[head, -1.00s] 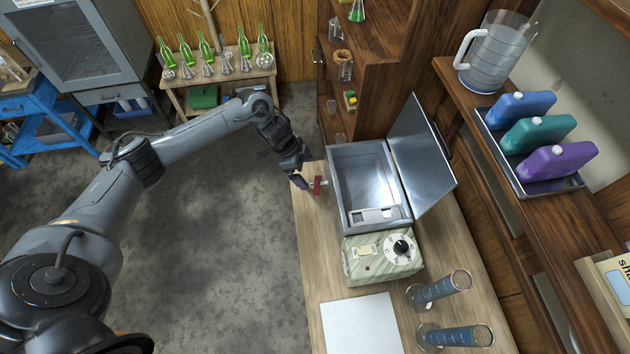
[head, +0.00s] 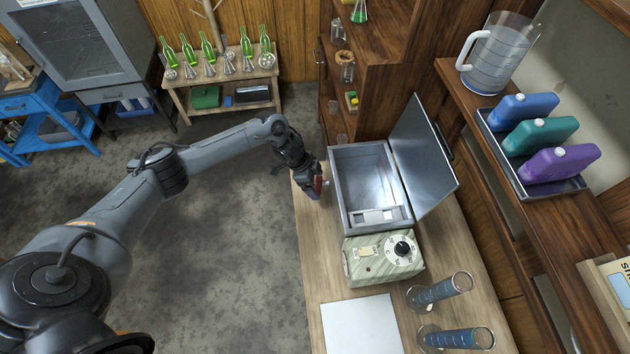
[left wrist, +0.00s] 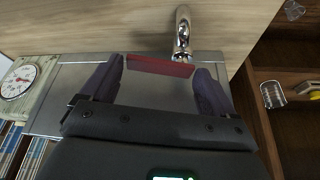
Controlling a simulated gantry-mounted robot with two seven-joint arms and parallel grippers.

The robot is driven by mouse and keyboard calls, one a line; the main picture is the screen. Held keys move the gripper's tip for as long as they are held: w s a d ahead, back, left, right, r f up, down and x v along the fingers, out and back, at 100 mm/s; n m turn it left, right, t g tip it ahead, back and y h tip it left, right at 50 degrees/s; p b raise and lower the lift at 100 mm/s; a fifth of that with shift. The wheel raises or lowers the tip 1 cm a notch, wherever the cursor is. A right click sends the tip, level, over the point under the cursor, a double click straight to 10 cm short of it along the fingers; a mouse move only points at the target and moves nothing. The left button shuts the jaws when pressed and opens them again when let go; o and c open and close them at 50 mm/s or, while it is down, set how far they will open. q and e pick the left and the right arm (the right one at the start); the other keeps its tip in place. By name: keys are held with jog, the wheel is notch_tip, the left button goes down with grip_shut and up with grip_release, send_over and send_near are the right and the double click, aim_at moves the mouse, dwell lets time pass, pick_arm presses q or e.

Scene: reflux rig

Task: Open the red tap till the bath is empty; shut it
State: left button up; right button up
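The bath (head: 345,215) is a grey metal box on the bench with its lid (head: 420,165) standing open on the right. I cannot tell how much liquid is in it. The red tap (head: 318,184) is on its left side, mostly covered by my left gripper (head: 314,184). In the left wrist view the red tap handle (left wrist: 160,66) lies crosswise between the spread purple fingertips of my left gripper (left wrist: 160,74), on a chrome spout. The fingers are wide apart, one near each end of the handle; contact is unclear. My right gripper is not in view.
A control box with a dial (head: 400,249) adjoins the bath in front. A white sheet (head: 362,325) and two cylinders of blue liquid (head: 440,290) are nearer. A wooden shelf unit (head: 385,85) stands behind. Open floor lies left of the bench.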

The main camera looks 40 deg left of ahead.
pick_arm(q)
jog(key=c, duration=0.6)
jog(key=n+p, duration=0.1)
jog(key=p, duration=0.1)
jog(key=n+p, duration=0.1)
jog(key=shift+d+r+t+p, duration=0.25)
jog(key=shift+d+t+p, duration=0.05)
jog(key=shift+d+p, duration=0.1)
jog(key=shift+n+y+p, duration=0.3)
jog(key=shift+p, duration=0.05)
jog(key=shift+w+f+n, duration=0.15)
jog(key=shift+f+n, duration=0.05)
jog(key=shift+n, duration=0.1)
jog(key=o, duration=0.9)
